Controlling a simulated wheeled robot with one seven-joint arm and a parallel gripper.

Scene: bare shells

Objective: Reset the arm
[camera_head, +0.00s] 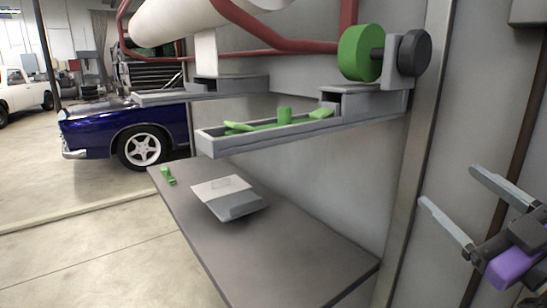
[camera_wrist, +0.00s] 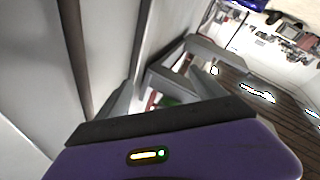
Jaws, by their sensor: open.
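My gripper (camera_head: 450,187) is at the right edge of the head view, beside the grey wall panel. Its two pale fingers are spread apart with nothing between them. The gripper is to the right of the grey shelf tray (camera_head: 240,138) and the low table (camera_head: 290,262), clear of both. In the wrist view, the purple gripper body (camera_wrist: 215,155) fills the bottom, with the grey wall on the left.
Green parts (camera_head: 285,116) lie in the shelf tray. A green wheel (camera_head: 361,53) is mounted above it. A blue car (camera_head: 95,130) stands behind; floor at left is clear.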

